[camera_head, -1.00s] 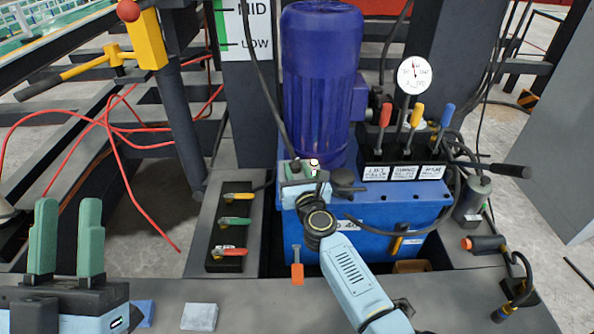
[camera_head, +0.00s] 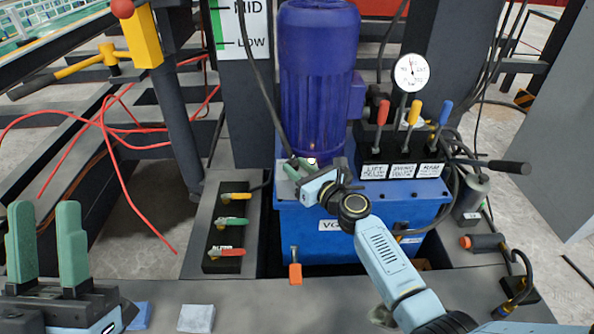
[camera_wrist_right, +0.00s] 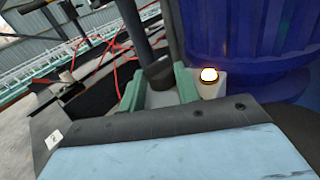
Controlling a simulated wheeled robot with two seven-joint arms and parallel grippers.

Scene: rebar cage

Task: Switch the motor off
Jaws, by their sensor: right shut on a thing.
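The blue motor (camera_head: 318,80) stands upright on the blue tank (camera_head: 300,228). A small pale switch box (camera_head: 283,187) sits at its foot. Its lamp (camera_wrist_right: 209,75) glows warm white in the right wrist view. My right gripper (camera_head: 299,172) is at this box, with its green fingers (camera_wrist_right: 159,92) either side of a pale part and a dark upright piece (camera_wrist_right: 158,72). It is shut on a part there, but which part is unclear. My left gripper (camera_head: 48,245) is open and empty at the lower left, far from the motor.
Three levers (camera_head: 411,115) and a pressure gauge (camera_head: 411,72) stand right of the motor. A panel of coloured valve handles (camera_head: 229,230) lies to the left. A yellow post (camera_head: 143,38) and red hoses (camera_head: 120,140) are further left. Cables hang near the motor.

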